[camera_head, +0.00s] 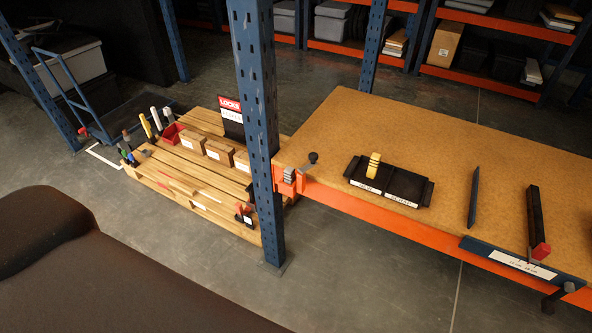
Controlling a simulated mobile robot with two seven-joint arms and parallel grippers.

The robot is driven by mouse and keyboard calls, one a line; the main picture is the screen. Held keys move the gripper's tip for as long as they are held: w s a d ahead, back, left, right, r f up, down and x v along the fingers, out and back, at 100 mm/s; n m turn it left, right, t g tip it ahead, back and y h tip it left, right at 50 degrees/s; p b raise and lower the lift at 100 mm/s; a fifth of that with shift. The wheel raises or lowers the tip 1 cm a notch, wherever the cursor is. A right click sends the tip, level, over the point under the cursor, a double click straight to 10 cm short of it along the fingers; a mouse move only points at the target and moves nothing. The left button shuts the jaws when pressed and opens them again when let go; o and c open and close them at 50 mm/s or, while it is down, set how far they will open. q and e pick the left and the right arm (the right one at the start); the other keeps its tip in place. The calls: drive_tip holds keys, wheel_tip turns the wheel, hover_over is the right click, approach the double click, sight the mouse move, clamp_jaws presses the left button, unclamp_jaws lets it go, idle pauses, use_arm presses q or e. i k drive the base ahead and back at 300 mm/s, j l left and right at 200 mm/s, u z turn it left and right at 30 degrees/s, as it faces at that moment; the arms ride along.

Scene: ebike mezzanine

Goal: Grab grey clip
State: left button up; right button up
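A small grey ridged piece (290,175), which looks like the grey clip, sits at the left front corner of the wooden worktop (420,125). It is by the orange bracket (288,188), just right of the blue upright post (258,120). At this size I cannot tell whether it is clipped on or only resting there. A dark knob on a short stem (313,158) stands just right of it. Neither of my grippers is in view.
A black two-part tray (405,187) holds a yellow piece (374,165). A dark blue bar (474,196) and a black bar with a red end (536,222) lie to the right. A wooden pallet (185,185) with boxes and tools stands left of the post.

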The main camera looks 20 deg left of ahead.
sight(290, 173)
drive_tip(key=i+j+z, duration=0.1)
drive_tip(key=j, duration=0.95)
drive_tip(key=i+j+z, duration=0.1)
drive_tip(key=j, duration=1)
